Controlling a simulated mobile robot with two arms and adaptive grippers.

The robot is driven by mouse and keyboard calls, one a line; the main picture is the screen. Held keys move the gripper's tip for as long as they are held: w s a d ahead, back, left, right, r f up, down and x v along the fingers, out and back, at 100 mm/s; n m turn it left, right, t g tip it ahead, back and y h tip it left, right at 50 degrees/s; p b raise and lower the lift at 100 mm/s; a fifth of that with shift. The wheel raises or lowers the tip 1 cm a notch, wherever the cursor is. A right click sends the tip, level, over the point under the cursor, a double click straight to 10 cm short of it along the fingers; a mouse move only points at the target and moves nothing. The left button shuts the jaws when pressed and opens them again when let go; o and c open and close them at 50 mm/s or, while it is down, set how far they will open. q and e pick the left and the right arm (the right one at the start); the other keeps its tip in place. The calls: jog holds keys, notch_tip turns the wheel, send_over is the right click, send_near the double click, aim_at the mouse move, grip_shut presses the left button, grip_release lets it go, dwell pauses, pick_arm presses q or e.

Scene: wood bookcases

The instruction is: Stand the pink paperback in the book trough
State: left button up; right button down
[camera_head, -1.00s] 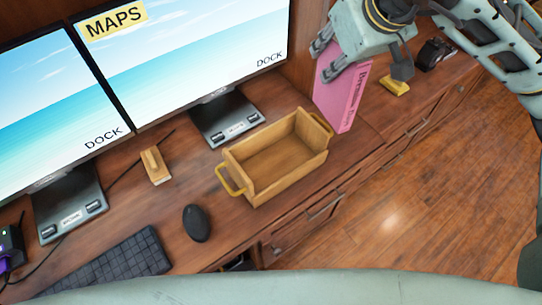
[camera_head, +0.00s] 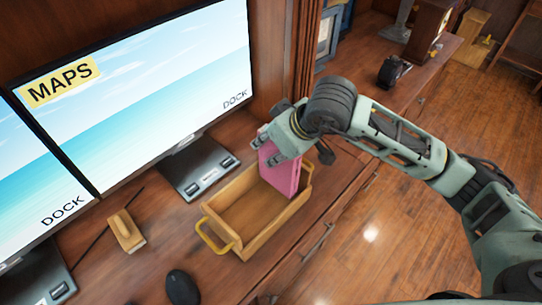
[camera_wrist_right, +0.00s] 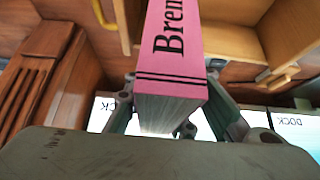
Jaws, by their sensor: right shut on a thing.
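The pink paperback (camera_head: 281,175) is upright at the right end of the wooden book trough (camera_head: 228,196). Its lower part shows inside the trough's walls; whether it touches the trough floor I cannot tell. My right gripper (camera_head: 276,143) is shut on the top of the pink paperback. In the right wrist view the pink paperback (camera_wrist_right: 173,50) fills the middle, with the fingers of my right gripper (camera_wrist_right: 172,108) on either side of it. The trough has a yellow handle at its left end. My left gripper is not in view.
Two monitors (camera_head: 150,75) stand behind the trough. A black mouse (camera_head: 181,287) and a small wooden block (camera_head: 126,230) lie to its left. A dark object (camera_head: 393,71) stands farther along the desk. The trough's left part is empty.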

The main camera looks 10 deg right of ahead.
jog(key=shift+f, duration=0.35)
notch_tip(320, 180, down, 2)
jog(key=shift+f, duration=0.9)
jog(key=c, duration=1.5)
grip_release()
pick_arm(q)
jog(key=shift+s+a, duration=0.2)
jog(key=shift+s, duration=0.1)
